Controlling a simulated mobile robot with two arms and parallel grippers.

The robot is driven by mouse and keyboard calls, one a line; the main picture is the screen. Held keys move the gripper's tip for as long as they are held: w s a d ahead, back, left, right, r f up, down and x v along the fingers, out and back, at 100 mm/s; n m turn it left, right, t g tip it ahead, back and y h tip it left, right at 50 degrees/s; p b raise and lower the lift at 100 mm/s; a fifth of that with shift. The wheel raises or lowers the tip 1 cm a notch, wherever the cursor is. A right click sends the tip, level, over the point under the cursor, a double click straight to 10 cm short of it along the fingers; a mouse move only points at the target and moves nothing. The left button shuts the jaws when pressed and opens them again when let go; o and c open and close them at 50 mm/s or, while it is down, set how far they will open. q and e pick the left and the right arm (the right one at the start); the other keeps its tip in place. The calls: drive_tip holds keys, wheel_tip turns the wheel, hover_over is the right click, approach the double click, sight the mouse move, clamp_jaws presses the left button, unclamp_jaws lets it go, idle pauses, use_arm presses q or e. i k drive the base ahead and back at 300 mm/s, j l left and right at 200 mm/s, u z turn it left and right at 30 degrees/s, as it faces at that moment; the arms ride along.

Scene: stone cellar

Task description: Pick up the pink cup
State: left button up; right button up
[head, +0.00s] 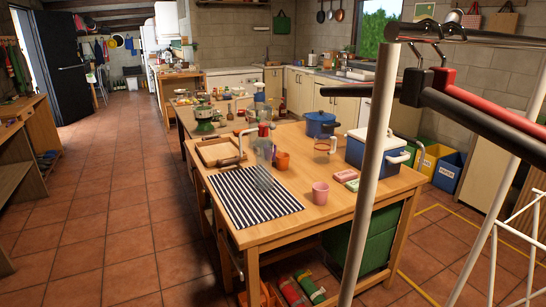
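The pink cup (320,193) stands upright on the wooden table (300,222), near its front edge and right of the striped mat. Bare tabletop surrounds it. No gripper is visible in the head view, so I cannot see whether either is open or shut.
A striped mat (235,208), clear bottle (264,165), orange cup (283,162), pink and green blocks (346,175), blue cooler (368,152) and blue pot (321,125) share the table. A pale pole (371,170) and hanger rail (470,34) stand close at right. Tiled floor is open at left.

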sight(320, 194)
drive_tip(key=i+j, duration=0.7)
